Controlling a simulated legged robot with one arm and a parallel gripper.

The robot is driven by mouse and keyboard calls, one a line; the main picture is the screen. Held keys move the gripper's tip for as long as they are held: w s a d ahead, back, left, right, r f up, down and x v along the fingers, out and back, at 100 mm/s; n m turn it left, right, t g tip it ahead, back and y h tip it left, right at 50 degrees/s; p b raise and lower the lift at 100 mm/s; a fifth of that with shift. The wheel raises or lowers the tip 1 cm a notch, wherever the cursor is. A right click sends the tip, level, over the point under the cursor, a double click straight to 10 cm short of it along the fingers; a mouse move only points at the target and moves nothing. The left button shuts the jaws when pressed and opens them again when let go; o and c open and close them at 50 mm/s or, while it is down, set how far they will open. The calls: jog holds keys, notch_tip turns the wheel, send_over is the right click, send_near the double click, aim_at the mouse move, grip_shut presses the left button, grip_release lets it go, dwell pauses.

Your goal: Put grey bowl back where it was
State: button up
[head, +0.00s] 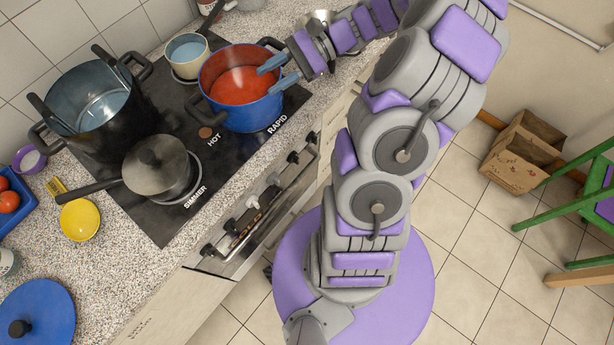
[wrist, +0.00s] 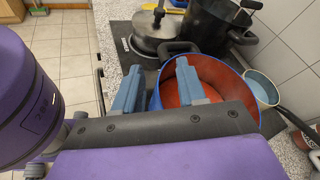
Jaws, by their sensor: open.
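My gripper (head: 278,75) is open and empty, with its blue fingertips over the right rim of the blue pot (head: 255,117). The pot holds red sauce or soup and stands on the stove. In the wrist view my gripper (wrist: 160,85) shows its two fingers apart, with the pot (wrist: 165,65) just beyond and below. I cannot clearly pick out a grey bowl. A small silvery round thing (head: 319,17) shows behind my arm at the back of the counter; I cannot tell whether it is the bowl.
A black pot (head: 97,137), a lidded grey saucepan (head: 158,182) and a small light pan (head: 188,72) share the stove. A yellow bowl (head: 79,219), purple bowl (head: 28,158) and blue lid (head: 45,315) are on the counter. Paper bags (head: 510,175) and a green chair (head: 575,205) stand on the floor.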

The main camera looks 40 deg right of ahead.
jog(key=s+a+r+n+g+h, duration=0.3)
jog(key=s+a+n+g+h, duration=0.5)
jog(key=s+a, duration=0.5)
jog(key=s+d+n+t+h, duration=0.4)
jog(key=s+n+h, duration=0.2)
jog(key=s, duration=0.6)
jog(key=shift+s+f+n, duration=0.25)
jog(key=shift+f+n, duration=0.05)
jog(key=shift+n, duration=0.1)
jog(key=shift+a, duration=0.15)
